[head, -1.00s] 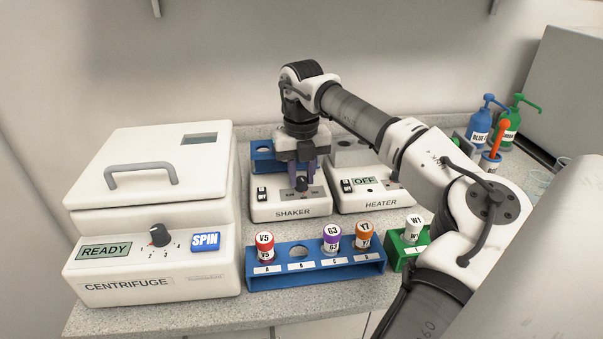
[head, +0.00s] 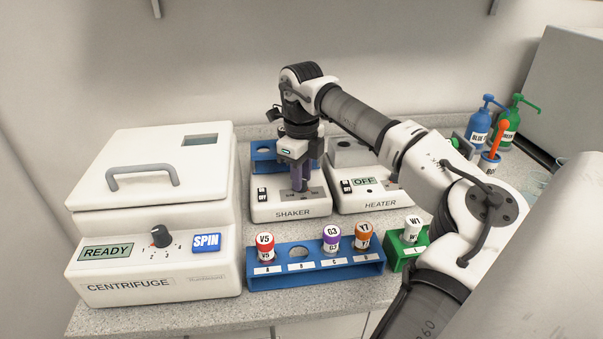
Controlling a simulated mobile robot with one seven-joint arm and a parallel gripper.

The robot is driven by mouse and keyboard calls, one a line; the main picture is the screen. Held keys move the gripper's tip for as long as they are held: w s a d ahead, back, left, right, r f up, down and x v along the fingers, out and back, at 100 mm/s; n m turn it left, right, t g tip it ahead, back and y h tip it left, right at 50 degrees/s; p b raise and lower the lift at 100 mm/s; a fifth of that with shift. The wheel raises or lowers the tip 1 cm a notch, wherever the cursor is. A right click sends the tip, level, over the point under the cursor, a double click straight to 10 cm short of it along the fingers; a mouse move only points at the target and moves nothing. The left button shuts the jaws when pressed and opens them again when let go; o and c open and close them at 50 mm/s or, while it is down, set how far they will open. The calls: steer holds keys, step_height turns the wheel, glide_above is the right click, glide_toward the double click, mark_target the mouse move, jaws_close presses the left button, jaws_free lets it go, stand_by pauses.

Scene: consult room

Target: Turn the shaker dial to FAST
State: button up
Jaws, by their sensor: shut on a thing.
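I cannot read the dial's pointer or the speed marks behind the fingers.
The heater (head: 372,203), showing OFF, stands right of the shaker. The centrifuge (head: 150,293), showing READY, is at left. A blue rack (head: 320,275) with capped tubes and a green rack (head: 396,262) stand in front. Pump bottles (head: 478,127) are at far right.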

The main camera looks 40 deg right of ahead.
steer(key=shift+n, duration=0.3)
steer(key=o, duration=1)
step_height(320, 180, up, 14)
steer(key=shift+f+b, duration=0.1)
steer(key=shift+b, duration=0.6)
